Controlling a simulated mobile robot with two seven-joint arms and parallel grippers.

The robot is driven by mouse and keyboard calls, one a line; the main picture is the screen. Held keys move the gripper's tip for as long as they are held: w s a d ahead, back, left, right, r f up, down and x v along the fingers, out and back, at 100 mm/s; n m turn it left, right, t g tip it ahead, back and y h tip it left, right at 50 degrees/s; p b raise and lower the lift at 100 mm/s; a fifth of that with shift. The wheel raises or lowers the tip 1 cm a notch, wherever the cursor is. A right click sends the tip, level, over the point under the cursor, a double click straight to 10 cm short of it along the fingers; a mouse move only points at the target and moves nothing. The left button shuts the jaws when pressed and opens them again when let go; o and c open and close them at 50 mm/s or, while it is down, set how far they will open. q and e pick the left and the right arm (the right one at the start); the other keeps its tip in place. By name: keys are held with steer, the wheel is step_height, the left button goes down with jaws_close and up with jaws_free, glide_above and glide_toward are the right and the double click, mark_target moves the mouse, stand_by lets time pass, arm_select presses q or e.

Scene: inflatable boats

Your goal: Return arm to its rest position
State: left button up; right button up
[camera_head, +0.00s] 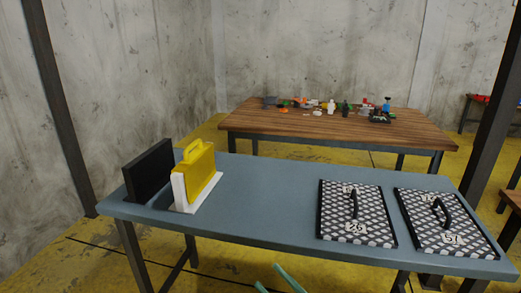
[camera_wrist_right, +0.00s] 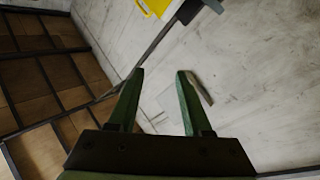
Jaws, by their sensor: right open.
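My right gripper (camera_head: 276,280) shows only as pale green fingers at the bottom edge of the head view, in front of the blue-grey table (camera_head: 270,190). In the right wrist view its two green fingers (camera_wrist_right: 160,74) are spread apart with nothing between them. My left gripper is in neither view. A yellow case (camera_head: 197,172) with a handle stands upright in a white holder (camera_head: 180,192) at the table's left. A yellow piece (camera_wrist_right: 153,7) also shows at the top of the wrist view, cut off by the edge.
A black case (camera_head: 148,170) stands left of the yellow one. Two patterned panels with black handles, the left (camera_head: 336,224) and right (camera_head: 430,212), lie at the table's right. The table's middle is clear. A wooden table (camera_head: 290,122) with small items stands behind.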

steer(key=s+d+f+m+g+h, duration=0.1)
steer(key=s+d+f+m+h, duration=0.3)
steer(key=f, duration=0.3)
steer(key=s+d+f+m+h, duration=0.1)
steer(key=d+f+m+h, duration=0.2)
steer(key=f+m+h, duration=0.25)
steer(key=s+d+f+m+g+h, duration=0.1)
steer(key=s+d+f+g, duration=0.15)
steer(key=s+f, duration=0.35)
steer(key=s+d+f+m+g+h, duration=0.1)
steer(key=s+d+f+m+g, duration=0.15)
steer(key=s+f, duration=0.35)
arm_select(q)
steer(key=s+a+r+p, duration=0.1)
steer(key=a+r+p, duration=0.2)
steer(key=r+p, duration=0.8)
steer(key=p, duration=0.4)
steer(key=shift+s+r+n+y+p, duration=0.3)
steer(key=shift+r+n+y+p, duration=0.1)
arm_select(e)
step_height(320, 180, up, 13)
steer(key=s+d, duration=0.1)
steer(key=d, duration=0.1)
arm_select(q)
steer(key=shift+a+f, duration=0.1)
arm_select(e)
steer(key=shift+h, duration=0.25)
